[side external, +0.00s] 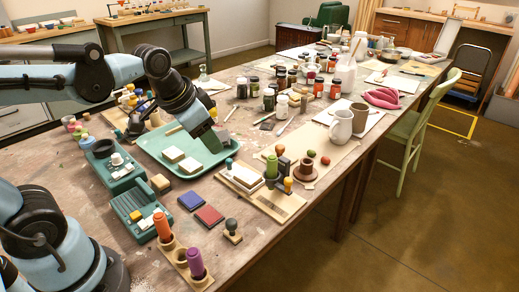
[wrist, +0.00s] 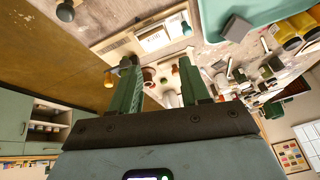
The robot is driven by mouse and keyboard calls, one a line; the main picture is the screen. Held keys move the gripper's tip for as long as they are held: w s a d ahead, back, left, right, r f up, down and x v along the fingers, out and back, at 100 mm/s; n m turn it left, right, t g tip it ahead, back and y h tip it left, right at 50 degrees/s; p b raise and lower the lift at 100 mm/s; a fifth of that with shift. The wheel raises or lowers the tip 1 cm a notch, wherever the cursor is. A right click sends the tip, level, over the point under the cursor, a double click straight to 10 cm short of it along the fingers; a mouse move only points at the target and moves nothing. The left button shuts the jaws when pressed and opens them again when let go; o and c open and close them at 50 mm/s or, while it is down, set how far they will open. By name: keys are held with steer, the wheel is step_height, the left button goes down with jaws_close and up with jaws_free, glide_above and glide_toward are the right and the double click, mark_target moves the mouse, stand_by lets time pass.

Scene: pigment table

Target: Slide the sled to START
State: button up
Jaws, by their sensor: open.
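My gripper (side external: 212,140), with green fingers, is above the right part of the teal tray (side external: 152,150). In the wrist view its two fingers (wrist: 160,82) stand apart with nothing held between them. A likely sled is the pale block (side external: 246,175) on a long wooden board (side external: 284,207), to the right of the tray. The block and board also show at the top of the wrist view, the pale block (wrist: 160,38) lying beyond the fingers. My gripper is apart from them. I cannot read a START mark in either view.
Two teal devices (side external: 118,180) stand left of the tray. Blue and red pads (side external: 208,216), a stamp (side external: 232,231) and a wooden holder with orange and purple cylinders (side external: 195,264) are nearer the front. Upright stamps (side external: 271,166) stand close beside the board.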

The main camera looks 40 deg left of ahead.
steer(key=w+a+r+m+g, duration=0.1)
steer(key=w+a+m+g, duration=0.15)
steer(key=w, duration=0.25)
steer(key=m+g, duration=0.3)
steer(key=m, duration=0.1)
glide_toward(229, 160)
step_height(229, 160, down, 8)
steer(key=shift+s+a+f, duration=0.1)
steer(key=shift+a+f, duration=0.05)
steer(key=shift+a, duration=0.05)
jaws_close()
stand_by(0.3)
